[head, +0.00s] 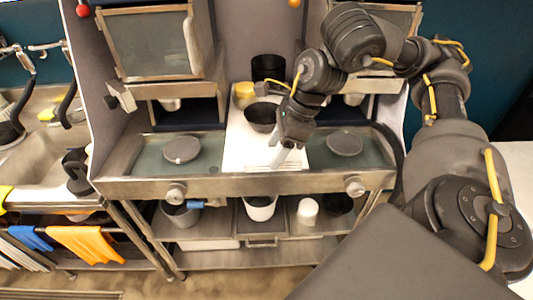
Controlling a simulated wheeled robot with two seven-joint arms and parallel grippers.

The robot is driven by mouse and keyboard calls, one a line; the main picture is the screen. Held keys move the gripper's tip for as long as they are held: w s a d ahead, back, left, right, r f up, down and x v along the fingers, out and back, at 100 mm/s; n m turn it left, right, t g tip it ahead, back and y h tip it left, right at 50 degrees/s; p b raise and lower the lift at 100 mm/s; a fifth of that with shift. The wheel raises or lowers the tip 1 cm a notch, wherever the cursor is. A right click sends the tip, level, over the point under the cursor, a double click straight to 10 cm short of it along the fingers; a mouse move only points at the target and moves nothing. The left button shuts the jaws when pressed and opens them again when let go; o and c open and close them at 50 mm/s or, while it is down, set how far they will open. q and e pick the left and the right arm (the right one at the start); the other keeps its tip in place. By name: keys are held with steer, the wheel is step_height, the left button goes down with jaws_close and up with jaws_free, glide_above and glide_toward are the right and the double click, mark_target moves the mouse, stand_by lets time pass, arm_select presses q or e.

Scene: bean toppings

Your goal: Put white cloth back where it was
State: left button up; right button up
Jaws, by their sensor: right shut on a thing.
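My right gripper (285,143) reaches down over the white middle panel (241,150) of the counter, between two round dark lids. It is shut on a small pale thing (284,157) that hangs just below its fingers. This looks like the white cloth, but it blends with the white panel behind it, and its full outline cannot be told. I cannot tell whether it touches the panel. My left gripper is not in view.
A dark bowl (262,117), a yellow container (244,93) and a black container (269,68) stand behind the gripper. Orange (82,243) and blue (30,238) cloths hang on a rail at lower left. A shelf below holds several containers.

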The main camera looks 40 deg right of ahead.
steer(key=shift+w+d+f, duration=0.1)
steer(key=shift+w, duration=0.05)
steer(key=w+d+f, duration=0.2)
steer(key=w+f, duration=0.1)
steer(key=w+d+f, duration=0.3)
steer(key=w, duration=0.1)
steer(key=w+d+f, duration=0.2)
steer(key=w+f, duration=0.1)
steer(key=shift+w+d, duration=0.15)
steer(key=shift+w, duration=0.25)
steer(key=shift+w+d+f, duration=0.1)
steer(key=shift+w+f, duration=0.05)
steer(key=shift+f, duration=1.75)
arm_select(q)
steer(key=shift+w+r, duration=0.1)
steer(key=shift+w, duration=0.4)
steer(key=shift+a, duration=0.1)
